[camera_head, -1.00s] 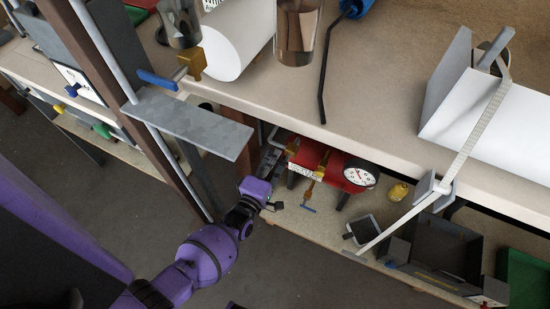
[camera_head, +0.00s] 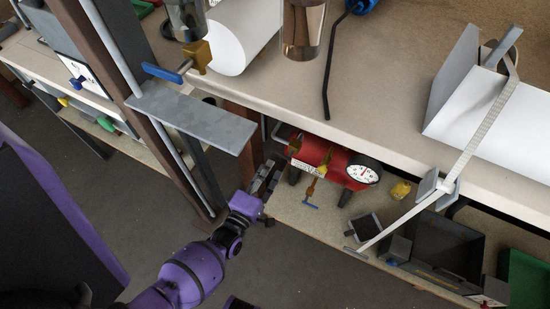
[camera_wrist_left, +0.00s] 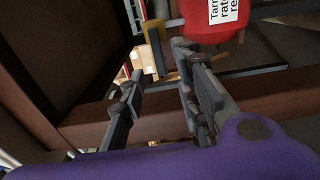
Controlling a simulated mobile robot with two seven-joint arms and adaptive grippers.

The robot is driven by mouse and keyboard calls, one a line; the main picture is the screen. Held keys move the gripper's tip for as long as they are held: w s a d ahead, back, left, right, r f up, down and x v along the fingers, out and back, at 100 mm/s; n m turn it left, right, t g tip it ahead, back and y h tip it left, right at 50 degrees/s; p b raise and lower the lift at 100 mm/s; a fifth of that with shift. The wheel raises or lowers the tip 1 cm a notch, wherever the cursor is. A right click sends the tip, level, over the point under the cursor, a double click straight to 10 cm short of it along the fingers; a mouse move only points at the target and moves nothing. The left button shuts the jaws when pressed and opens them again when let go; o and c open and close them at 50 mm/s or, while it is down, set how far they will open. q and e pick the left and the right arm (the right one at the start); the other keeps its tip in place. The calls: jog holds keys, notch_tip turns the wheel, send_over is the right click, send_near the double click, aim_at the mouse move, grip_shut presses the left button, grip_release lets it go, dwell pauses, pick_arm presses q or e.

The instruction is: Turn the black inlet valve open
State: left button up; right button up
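A red tank (camera_head: 325,160) with a white round gauge (camera_head: 363,173) lies under the bench top. In the left wrist view, a brass fitting (camera_wrist_left: 154,29) with a dark lever (camera_wrist_left: 158,58), likely the black inlet valve, sits beside the red tank (camera_wrist_left: 207,24). My left gripper (camera_head: 269,176) is at the tank's left end. In the left wrist view its two fingers (camera_wrist_left: 160,88) are spread, with nothing between them; the dark lever lies beyond the fingertips, apparently apart. A second valve with a blue handle (camera_head: 310,205) hangs in front of the tank. My right gripper is not seen.
The bench top (camera_head: 290,100) overhangs the tank. A grey plate (camera_head: 195,118) and a brown post (camera_head: 244,135) stand left of the gripper. A yellow object (camera_head: 400,189) and a black bin (camera_head: 440,245) are to the right on the lower shelf.

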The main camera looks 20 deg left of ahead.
pick_arm(q)
jog(key=s, duration=0.5)
jog(key=shift+a, duration=0.1)
dwell(0.3)
